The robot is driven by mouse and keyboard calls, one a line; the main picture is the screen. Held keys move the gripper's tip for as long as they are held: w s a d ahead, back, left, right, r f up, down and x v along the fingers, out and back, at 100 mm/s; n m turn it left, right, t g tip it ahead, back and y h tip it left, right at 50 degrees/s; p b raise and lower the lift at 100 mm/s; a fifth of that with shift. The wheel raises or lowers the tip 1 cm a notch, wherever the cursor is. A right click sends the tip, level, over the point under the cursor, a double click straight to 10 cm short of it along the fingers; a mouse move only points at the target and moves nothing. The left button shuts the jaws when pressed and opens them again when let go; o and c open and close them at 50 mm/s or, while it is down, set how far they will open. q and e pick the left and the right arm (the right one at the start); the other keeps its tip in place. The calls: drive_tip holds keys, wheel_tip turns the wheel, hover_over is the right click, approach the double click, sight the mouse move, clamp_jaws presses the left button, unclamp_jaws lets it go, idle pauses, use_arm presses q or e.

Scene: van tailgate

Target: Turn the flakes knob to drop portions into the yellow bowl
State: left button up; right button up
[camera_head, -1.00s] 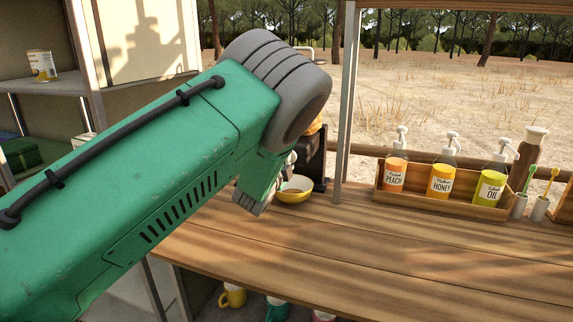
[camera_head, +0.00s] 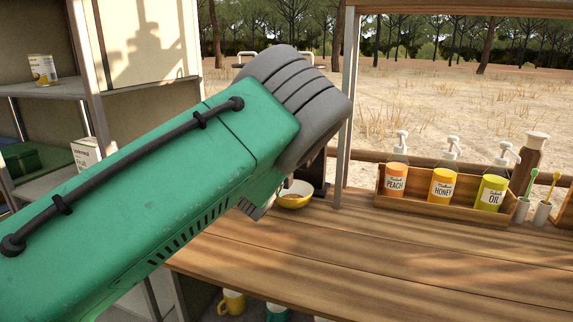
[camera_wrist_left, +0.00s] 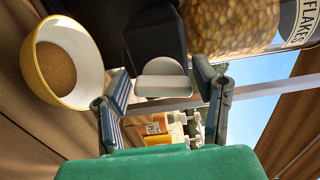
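The yellow bowl (camera_head: 293,203) stands on the wooden counter behind my left forearm. In the left wrist view the bowl (camera_wrist_left: 30,75) is at the left, with brown grainy contents. The flakes dispenser (camera_wrist_left: 232,22) is at the upper right there, a clear jar of golden flakes on a dark body. Its pale grey flakes knob (camera_wrist_left: 165,82) lies between the fingers of my left gripper (camera_wrist_left: 163,88). In the head view my arm hides the knob and most of the gripper (camera_head: 252,209). My right gripper is not in view.
A wooden crate (camera_head: 440,204) with peach, honey and oil pump bottles stands at the right, near a brown bottle (camera_head: 528,160) and small cups. A post (camera_head: 347,110) rises by the bowl. Mugs (camera_head: 231,302) sit below the counter. The front counter is clear.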

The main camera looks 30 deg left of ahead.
use_arm(q)
drive_tip(key=shift+w+f, duration=0.1)
drive_tip(key=shift+s, duration=0.4)
drive_tip(key=v, duration=0.6)
drive_tip(key=shift+s+d, duration=0.25)
